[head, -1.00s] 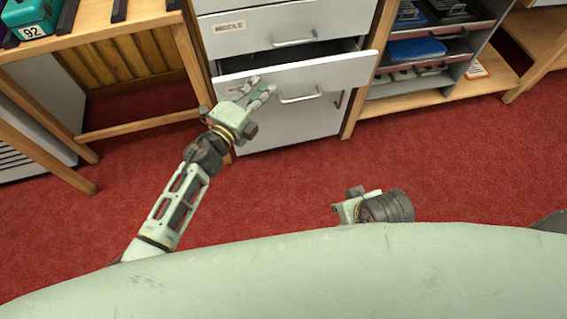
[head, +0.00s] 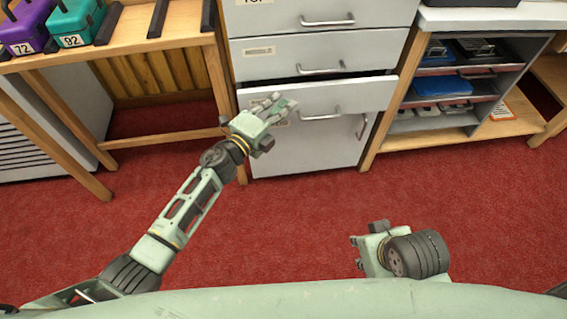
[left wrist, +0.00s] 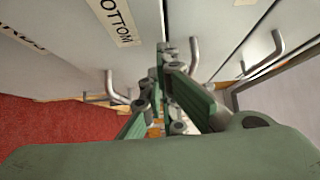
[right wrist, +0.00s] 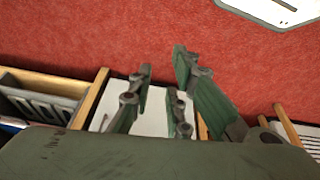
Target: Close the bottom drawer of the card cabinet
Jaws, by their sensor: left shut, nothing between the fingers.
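The card cabinet (head: 300,155) stands ahead, with its grey bottom drawer (head: 365,95) pulled out a little. A narrow dark gap shows above the drawer's front, and its bar handle (head: 322,115) is clear of my fingers. My left gripper (head: 283,102) is shut and empty, with its fingertips at the left part of the drawer front; I cannot tell whether they touch. The BOTTOM label (left wrist: 115,20) shows close by in the left wrist view. My right gripper (head: 354,252) is low over the floor, away from the cabinet; its fingers are apart and empty in the right wrist view (right wrist: 160,65).
The middle drawer (head: 385,48) above looks closed. A wooden table (head: 125,45) with a purple box (head: 25,35) and a teal box (head: 78,22) stands left. An open shelf unit (head: 440,120) stands right. The red carpet (head: 300,215) in front is clear.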

